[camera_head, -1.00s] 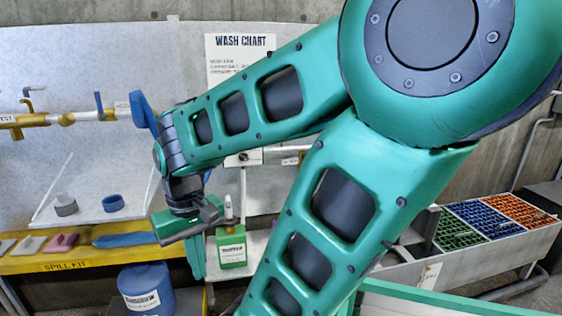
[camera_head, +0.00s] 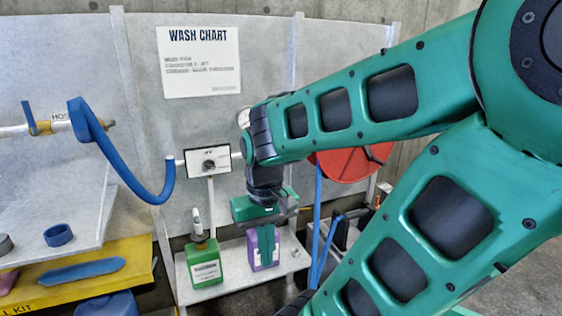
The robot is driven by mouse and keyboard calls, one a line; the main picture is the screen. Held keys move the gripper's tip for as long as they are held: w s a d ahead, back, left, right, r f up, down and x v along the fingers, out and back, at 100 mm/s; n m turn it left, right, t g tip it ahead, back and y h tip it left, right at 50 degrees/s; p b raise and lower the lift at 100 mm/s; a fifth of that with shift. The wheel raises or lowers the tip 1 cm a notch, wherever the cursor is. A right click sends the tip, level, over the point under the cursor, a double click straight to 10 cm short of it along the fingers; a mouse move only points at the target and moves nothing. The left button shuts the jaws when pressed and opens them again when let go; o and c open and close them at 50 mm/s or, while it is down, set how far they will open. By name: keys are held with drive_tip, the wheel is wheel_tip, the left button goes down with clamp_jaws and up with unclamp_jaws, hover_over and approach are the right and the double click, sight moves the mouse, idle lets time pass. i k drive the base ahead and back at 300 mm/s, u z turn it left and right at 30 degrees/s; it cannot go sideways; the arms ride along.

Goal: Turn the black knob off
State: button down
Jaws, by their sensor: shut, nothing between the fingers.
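A black knob (camera_head: 209,164) sits on a small white box (camera_head: 190,161) on a pipe line against the grey back panel. The box has small markings beside the knob; the knob's exact setting is too small to read. My gripper (camera_head: 262,262) hangs with its green fingers pointing down, shut and empty. In the picture it is right of and below the knob, apart from it. It covers part of a purple bottle (camera_head: 252,249).
A blue hose (camera_head: 132,180) curves down left of the box. A green bottle (camera_head: 205,262) stands on a low white shelf (camera_head: 234,277) below. A red hose reel (camera_head: 345,165) is behind my arm. A wash chart (camera_head: 199,62) hangs above.

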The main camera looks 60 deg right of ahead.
sight(209, 164)
drive_tip(key=z, duration=2.35)
drive_tip(key=k, duration=0.9)
drive_tip(key=u, duration=1)
drive_tip(key=i, duration=1)
